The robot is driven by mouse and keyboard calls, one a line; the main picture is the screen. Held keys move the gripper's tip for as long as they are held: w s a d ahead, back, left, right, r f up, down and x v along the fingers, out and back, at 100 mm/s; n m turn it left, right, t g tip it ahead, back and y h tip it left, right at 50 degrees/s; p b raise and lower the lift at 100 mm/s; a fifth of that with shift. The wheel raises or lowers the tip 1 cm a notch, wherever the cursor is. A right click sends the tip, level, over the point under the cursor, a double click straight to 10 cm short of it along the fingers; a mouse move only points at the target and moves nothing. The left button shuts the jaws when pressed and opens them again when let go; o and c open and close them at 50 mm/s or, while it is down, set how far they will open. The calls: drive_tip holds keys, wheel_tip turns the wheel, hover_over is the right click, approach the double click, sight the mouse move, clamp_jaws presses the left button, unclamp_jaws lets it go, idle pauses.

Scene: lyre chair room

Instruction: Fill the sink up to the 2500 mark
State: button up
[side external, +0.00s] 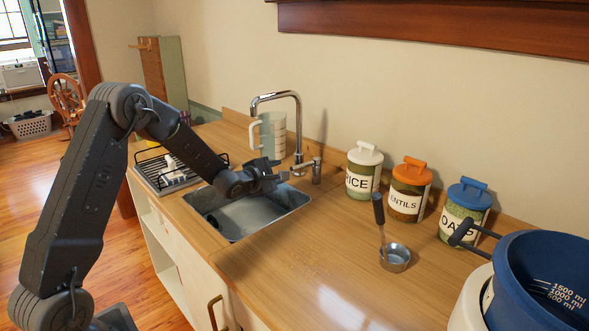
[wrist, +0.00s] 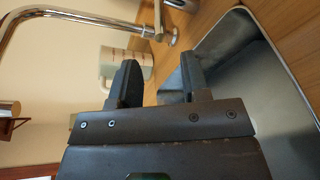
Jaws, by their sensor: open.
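The steel sink (side external: 247,214) is set in the wooden counter; its basin also shows at the right of the wrist view (wrist: 285,110). No water and no 2500 mark can be made out in it. The chrome tap (side external: 298,118) arches at the sink's back edge, with a small upright fitting (side external: 316,170) to its right. Its pipe crosses the top left of the wrist view (wrist: 75,16). My gripper (side external: 279,171) is open above the back right of the sink, close to the tap's base. In the wrist view nothing shows between its fingers (wrist: 158,78).
RICE (side external: 364,168), LENTILS (side external: 409,188) and OATS (side external: 464,208) jars line the wall. A ladle (side external: 394,256) and blue pot (side external: 548,275) with ml marks are at right.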

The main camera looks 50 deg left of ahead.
sight(297, 167)
drive_tip(key=x, duration=1)
drive_tip(key=shift+c, duration=0.2)
clamp_jaws()
